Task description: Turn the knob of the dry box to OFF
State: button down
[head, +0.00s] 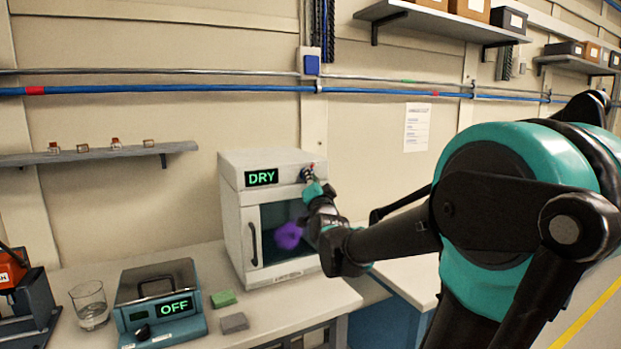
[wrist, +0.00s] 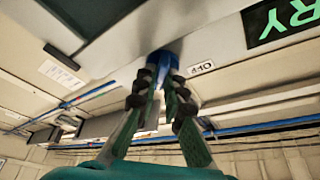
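The dry box (head: 233,222) is a white cabinet on the bench with a dark glass door. Its display (head: 262,177) reads DRY in green, and part of that display shows in the wrist view (wrist: 285,22). The blue knob (wrist: 162,62) is on the front panel, right of the display. My gripper (wrist: 160,85) has a finger on each side of the knob, and the fingertips look closed against it. In the head view my gripper (head: 309,178) is at the box's upper right corner and mostly hides the knob. The knob's pointer is not readable.
A blue device (head: 160,300) with a display reading OFF stands left of the dry box. A glass beaker (head: 90,305), a green block (head: 223,298) and a grey block (head: 234,322) are on the bench. A wall shelf (head: 100,154) holds small items.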

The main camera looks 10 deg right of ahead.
jog(key=shift+n, duration=0.5)
jog(key=shift+n+g+y, duration=0.6)
jog(key=shift+n+y, duration=1.25)
jog(key=shift+n, duration=2.2)
jog(key=shift+n+g+y, duration=0.6)
jog(key=shift+n+y, duration=1.2)
jog(key=shift+n, duration=2.3)
jog(key=shift+n+g+y, duration=0.6)
jog(key=shift+n+y, duration=1.25)
jog(key=shift+n, duration=2.2)
jog(key=c, duration=1.9)
grip_release()
